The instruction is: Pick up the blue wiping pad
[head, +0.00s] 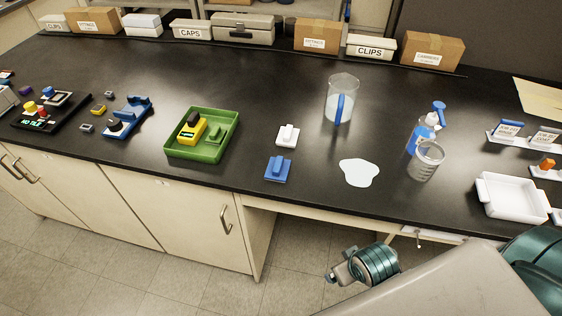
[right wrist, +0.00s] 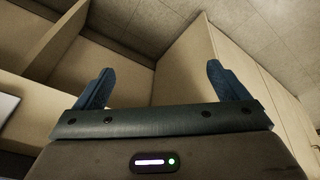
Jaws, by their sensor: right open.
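The blue wiping pad (head: 278,168) lies flat on the black bench near its front edge, with a raised grip on top. A white pad (head: 287,135) of similar shape lies just behind it. A pale puddle (head: 360,172) is on the bench to the right of the blue pad. My right arm comes in from the lower right, and its gripper end (head: 340,277) is below and in front of the bench edge, well apart from the pad. In the right wrist view my right gripper (right wrist: 155,85) is open and empty, facing cabinet panels and floor. My left gripper is in neither view.
A green tray (head: 170,152) with a yellow device stands left of the pads. Labelled boxes (head: 317,36) line the back.

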